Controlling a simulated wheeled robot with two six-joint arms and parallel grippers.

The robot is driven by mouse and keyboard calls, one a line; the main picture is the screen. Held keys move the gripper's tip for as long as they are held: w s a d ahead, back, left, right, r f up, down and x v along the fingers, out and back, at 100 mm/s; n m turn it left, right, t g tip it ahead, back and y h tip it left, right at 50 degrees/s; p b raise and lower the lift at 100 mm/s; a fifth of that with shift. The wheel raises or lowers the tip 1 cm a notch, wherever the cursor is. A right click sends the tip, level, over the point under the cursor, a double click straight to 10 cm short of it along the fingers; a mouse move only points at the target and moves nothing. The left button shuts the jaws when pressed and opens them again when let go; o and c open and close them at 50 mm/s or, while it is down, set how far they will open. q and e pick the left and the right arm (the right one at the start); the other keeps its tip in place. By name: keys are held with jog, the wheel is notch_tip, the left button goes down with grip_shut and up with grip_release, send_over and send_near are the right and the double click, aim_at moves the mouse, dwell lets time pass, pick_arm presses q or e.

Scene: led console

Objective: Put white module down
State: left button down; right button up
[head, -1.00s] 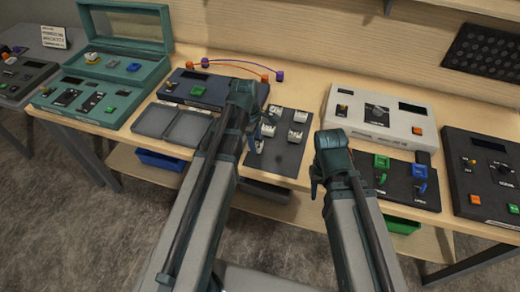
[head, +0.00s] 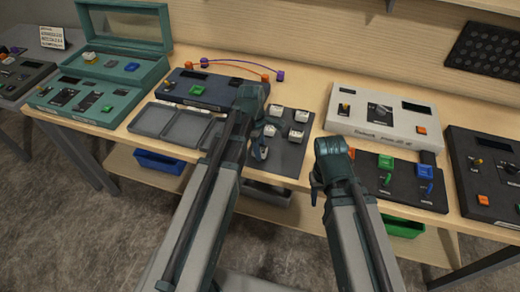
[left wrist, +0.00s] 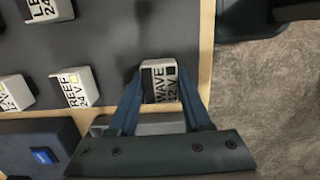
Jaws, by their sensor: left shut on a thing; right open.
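My left gripper (head: 260,153) is shut on a white module (left wrist: 160,82), labelled WAVE 12 V in the left wrist view. The module sits between the fingers at the front-left part of the dark board (head: 283,158). I cannot tell whether its underside touches the board. In the head view the gripper mostly hides it. Several other white modules stand on the board, among them one labelled REEF 24 V (left wrist: 78,88) beside the held one. My right gripper (head: 316,190) is open and empty, in front of the table to the right of the board.
A grey compartment tray (head: 165,124) and a navy console (head: 228,92) lie left of the board. A pale console (head: 385,117) and a dark panel with coloured switches (head: 400,183) stand to the right. The board's near part has bare room.

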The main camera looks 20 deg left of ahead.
pick_arm(q)
jog(key=shift+c, duration=1.7)
grip_release()
jog(key=shift+f, duration=0.1)
notch_tip(320, 180, up, 12)
jog(key=a+p, duration=0.2)
jog(key=p, duration=1)
jog(key=s+d+m+y, duration=0.2)
jog(key=s+d+m, duration=1)
jog(key=m, duration=0.9)
jog(key=shift+s+d+y, duration=0.3)
jog(key=shift+s+d, duration=0.1)
jog(key=shift+s, duration=0.45)
